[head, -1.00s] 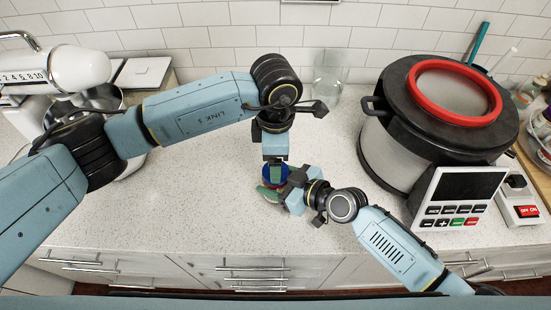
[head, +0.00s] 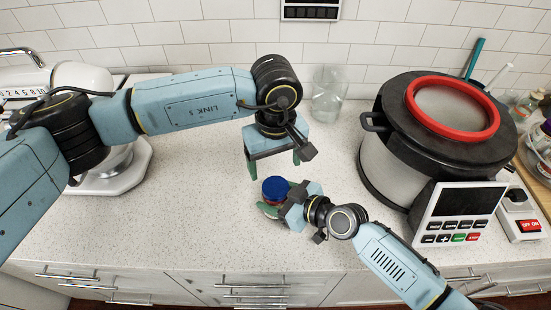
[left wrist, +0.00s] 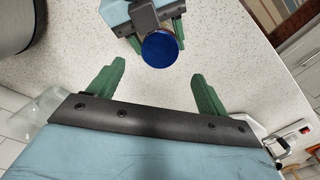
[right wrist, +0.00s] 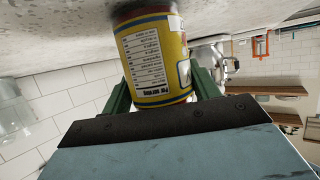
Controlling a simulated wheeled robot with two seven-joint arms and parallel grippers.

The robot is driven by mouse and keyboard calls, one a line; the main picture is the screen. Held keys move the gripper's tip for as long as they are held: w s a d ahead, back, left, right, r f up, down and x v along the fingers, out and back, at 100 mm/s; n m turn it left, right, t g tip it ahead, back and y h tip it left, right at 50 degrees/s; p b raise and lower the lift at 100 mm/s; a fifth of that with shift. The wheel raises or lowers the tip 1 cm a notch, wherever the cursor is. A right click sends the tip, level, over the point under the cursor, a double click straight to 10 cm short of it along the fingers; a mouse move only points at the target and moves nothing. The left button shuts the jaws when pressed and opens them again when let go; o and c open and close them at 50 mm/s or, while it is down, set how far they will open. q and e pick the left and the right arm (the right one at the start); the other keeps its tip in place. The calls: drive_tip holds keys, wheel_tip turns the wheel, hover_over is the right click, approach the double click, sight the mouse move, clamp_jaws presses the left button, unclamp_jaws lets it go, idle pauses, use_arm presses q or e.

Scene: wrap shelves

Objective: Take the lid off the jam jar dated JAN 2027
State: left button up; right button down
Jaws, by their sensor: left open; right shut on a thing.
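My right gripper (head: 279,199) is shut on the jar from the right side, near the counter. My left gripper (head: 270,168) is open and empty, above and behind the lid, apart from it. The jar's body is mostly hidden in the head view.
A large pot with a red-ringed lid (head: 410,150) and control panel stands on the right. A clear glass jar (head: 329,95) stands at the back wall. A white mixer (head: 85,80) is at the left. The counter (head: 190,215) left of the jar is clear.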

sight(275, 187)
use_arm(q)
wheel_tip(275, 187, down, 8)
drive_tip(key=shift+r, duration=0.2)
drive_tip(key=c, duration=1)
drive_tip(key=n, duration=0.4)
drive_tip(key=shift+c, duration=0.2)
drive_tip(key=n, duration=0.3)
drive_tip(key=shift+n, duration=0.3)
drive_tip(key=n, duration=0.6)
drive_tip(key=shift+r, duration=0.1)
